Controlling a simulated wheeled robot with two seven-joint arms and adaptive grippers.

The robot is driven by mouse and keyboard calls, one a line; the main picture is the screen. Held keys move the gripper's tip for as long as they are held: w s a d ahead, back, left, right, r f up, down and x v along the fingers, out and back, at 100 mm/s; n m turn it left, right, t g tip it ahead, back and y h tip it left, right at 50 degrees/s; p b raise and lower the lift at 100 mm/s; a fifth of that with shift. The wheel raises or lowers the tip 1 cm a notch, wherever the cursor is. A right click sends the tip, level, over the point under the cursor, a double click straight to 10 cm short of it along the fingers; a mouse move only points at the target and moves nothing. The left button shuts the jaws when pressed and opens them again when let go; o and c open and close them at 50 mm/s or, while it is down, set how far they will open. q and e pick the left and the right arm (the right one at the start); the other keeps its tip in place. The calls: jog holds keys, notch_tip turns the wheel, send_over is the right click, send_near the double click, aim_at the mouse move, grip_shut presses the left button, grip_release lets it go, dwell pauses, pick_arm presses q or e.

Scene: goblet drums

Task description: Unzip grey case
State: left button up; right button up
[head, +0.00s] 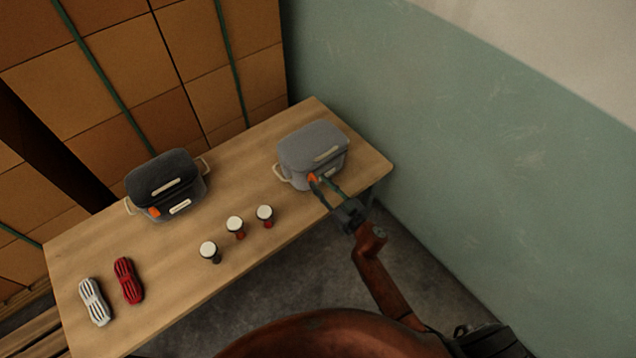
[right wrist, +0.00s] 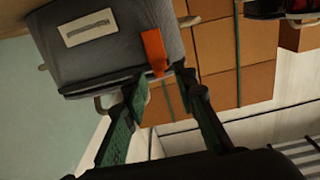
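The grey case (head: 312,143) stands on the right end of the table with its lid down. An orange zip tab (head: 312,179) sits at its front lower edge. In the right wrist view, the grey case (right wrist: 112,58) fills the upper left and the orange tab (right wrist: 154,50) hangs on its side. My right gripper (head: 325,184) is at the front of the case, close to the tab. In the right wrist view, its green fingers (right wrist: 162,84) are apart, with the tab just beyond the gap between their tips. Nothing is visibly held. My left gripper is out of view.
A dark case (head: 165,174) with an orange tab stands at the back left of the wooden table (head: 240,265). Several small drums (head: 235,225) stand near the front edge. A white shaker-like object (head: 94,302) and a red one (head: 128,280) lie at left. A green wall rises at right.

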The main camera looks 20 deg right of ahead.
jog(key=shift+w+a, duration=0.2)
jog(key=shift+w, duration=0.25)
jog(key=shift+c, duration=0.2)
grip_shut()
